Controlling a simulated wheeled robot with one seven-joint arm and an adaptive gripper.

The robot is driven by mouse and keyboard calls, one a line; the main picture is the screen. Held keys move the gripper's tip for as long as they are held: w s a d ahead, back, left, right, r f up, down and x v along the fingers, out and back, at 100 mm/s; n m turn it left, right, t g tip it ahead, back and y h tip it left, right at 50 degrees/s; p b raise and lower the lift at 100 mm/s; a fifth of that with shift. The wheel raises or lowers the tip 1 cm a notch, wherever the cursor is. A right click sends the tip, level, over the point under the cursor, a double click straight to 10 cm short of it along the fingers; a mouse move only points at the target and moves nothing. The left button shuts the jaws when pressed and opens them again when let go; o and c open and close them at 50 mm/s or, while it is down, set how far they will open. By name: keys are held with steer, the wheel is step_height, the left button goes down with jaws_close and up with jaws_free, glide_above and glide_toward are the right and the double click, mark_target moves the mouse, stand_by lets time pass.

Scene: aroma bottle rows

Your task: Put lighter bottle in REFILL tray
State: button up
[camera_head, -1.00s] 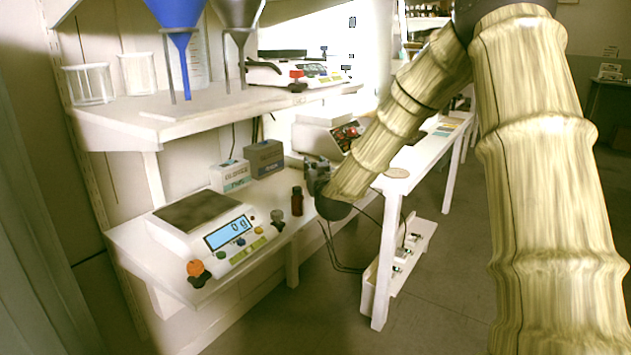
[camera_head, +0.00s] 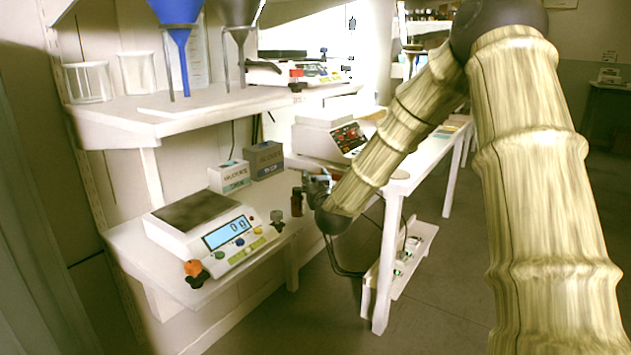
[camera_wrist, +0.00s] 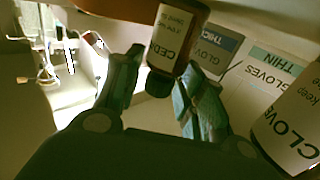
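In the wrist view a brown bottle with a white label starting "CED" (camera_wrist: 176,38) appears upside down, its dark cap between my gripper's fingertips (camera_wrist: 160,72). The fingers are apart, with a gap beside the left one. A second bottle, its label starting "CLOV" (camera_wrist: 290,125), is at the right edge, outside the fingers. In the head view one dark brown bottle (camera_head: 297,203) stands upright on the lower shelf, just left of my gripper (camera_head: 312,188). I cannot tell which of the two it is. I make out no REFILL tray.
A scale (camera_head: 222,234) with a lit display stands on the lower shelf (camera_head: 140,240), left of the bottle. Glove boxes, THIN (camera_head: 231,179) and THICK (camera_head: 265,162), stand behind. Funnels and beakers are on the upper shelf (camera_head: 200,108). A white table (camera_head: 410,175) lies right.

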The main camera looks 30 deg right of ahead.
mark_target(297, 202)
steer(key=shift+r, duration=0.15)
steer(key=p+v, duration=0.2)
steer(key=v, duration=1)
steer(key=shift+p, duration=0.35)
stand_by(0.7)
